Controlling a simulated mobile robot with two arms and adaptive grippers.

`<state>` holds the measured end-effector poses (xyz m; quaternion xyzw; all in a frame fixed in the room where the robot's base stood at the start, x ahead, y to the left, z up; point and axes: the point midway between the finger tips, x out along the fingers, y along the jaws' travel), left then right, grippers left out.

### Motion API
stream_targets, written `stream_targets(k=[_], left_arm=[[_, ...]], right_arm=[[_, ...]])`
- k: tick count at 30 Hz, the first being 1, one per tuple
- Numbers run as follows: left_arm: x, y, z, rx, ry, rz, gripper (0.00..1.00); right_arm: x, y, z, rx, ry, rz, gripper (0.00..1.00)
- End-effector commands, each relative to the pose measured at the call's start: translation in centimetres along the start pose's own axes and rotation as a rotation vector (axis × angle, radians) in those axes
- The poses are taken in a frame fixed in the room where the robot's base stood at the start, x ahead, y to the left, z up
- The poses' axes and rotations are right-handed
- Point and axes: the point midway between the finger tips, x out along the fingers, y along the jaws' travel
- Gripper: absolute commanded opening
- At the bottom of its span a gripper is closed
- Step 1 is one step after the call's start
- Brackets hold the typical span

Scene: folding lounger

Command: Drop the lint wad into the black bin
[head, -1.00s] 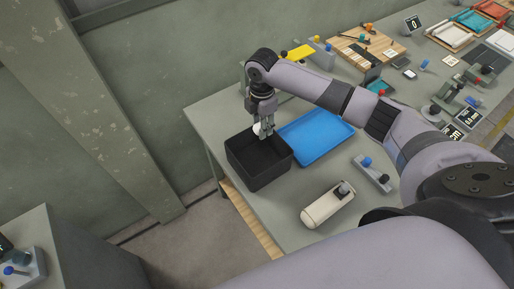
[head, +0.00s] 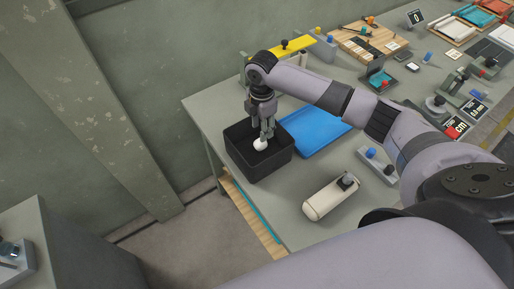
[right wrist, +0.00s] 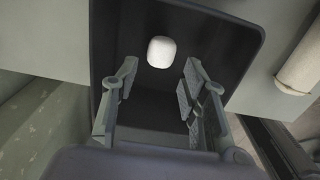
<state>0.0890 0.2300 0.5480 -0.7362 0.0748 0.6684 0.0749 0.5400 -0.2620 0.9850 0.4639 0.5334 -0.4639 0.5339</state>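The lint wad (head: 260,144) is a small white rounded lump. In the head view it shows just below my right gripper's fingertips, inside the outline of the black bin (head: 258,172). The right gripper (head: 267,131) points down at the bin's opening. In the right wrist view my right gripper (right wrist: 157,82) has its fingers spread, with the wad (right wrist: 162,52) clear of both against the dark bin interior (right wrist: 150,105). I cannot tell whether the wad is resting on the bin's floor or still falling. My left gripper is out of view.
A blue tray (head: 315,133) lies right beside the bin on the grey table (head: 295,222). A cream cylinder (head: 326,201) lies nearer the front, with a small block with knobs (head: 377,167) behind it. More fixtures and a wooden board (head: 362,38) stand farther back.

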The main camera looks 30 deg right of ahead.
Motion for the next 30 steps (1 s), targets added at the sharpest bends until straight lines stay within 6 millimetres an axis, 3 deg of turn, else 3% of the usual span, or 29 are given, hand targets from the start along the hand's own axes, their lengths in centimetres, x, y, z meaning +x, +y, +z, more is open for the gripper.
stream_targets(k=[5, 17, 20, 30], left_arm=[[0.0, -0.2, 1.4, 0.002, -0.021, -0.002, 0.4], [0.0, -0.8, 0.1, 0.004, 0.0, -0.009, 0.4], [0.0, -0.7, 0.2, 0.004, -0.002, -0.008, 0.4], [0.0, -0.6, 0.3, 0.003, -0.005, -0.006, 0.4]], right_arm=[[0.0, 0.0, 0.0, 0.0, 0.0, 0.0, 0.54], [-0.5, 0.0, 0.0, 0.0, 0.0, 0.001, 0.56], [-1.8, 0.1, 0.0, 0.0, 0.001, 0.003, 0.56], [-8.9, 0.1, 0.0, -0.001, 0.0, 0.004, 0.56]])
